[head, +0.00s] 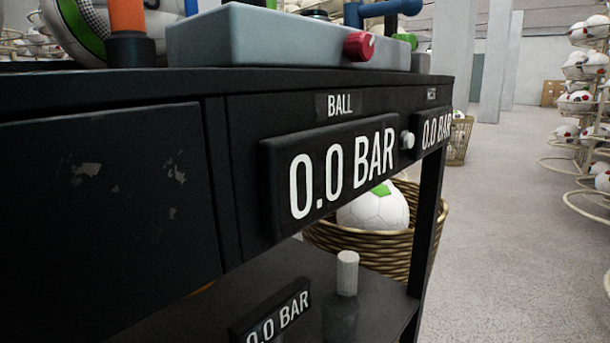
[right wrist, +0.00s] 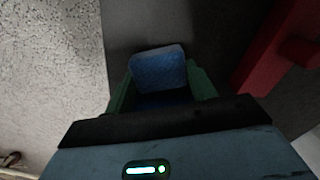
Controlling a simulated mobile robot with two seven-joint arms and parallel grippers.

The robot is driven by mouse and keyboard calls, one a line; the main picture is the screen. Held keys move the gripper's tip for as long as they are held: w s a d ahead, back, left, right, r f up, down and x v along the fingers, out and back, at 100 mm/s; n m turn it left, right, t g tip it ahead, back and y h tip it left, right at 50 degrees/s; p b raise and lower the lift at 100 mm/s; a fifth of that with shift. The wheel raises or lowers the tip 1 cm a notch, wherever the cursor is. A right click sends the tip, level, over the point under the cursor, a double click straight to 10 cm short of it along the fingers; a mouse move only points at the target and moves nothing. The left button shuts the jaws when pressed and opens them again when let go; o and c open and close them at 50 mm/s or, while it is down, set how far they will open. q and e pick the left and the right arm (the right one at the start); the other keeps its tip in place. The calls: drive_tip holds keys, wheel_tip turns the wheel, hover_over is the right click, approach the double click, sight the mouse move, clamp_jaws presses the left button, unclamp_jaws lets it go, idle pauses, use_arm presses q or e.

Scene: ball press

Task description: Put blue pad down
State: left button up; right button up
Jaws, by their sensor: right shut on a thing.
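My right gripper (right wrist: 161,92) shows in the right wrist view, with a green finger on each side. It is shut on a blue pad (right wrist: 158,68), which sticks out beyond the fingers. The pad is over or near a dark grey surface (right wrist: 205,22); I cannot tell whether it touches it. Neither gripper nor the pad shows in the head view.
A black bench (head: 100,205) with "0.0 BAR" displays (head: 330,175) fills the head view's left; a grey box (head: 270,40) with a red knob stands on top. A wicker basket (head: 385,250) holds a ball. A red part (right wrist: 280,55) stands right of the pad. Open floor (head: 510,220) lies right.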

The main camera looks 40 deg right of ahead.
drive_tip(key=shift+f, duration=0.4)
drive_tip(key=o, duration=1)
drive_tip(key=shift+o, duration=0.2)
drive_tip(key=shift+r, duration=0.1)
drive_tip(key=shift+a+r+p, duration=0.1)
drive_tip(key=shift+r+p, duration=0.2)
drive_tip(key=shift+r, duration=0.25)
drive_tip(key=r+p, duration=0.1)
drive_tip(key=r, duration=0.1)
drive_tip(key=r+p, duration=0.1)
drive_tip(key=r, duration=0.1)
drive_tip(key=r+p, duration=0.1)
drive_tip(key=r, duration=0.1)
drive_tip(key=shift+w+r, duration=0.25)
drive_tip(key=shift+r, duration=0.15)
drive_tip(key=shift+f, duration=0.1)
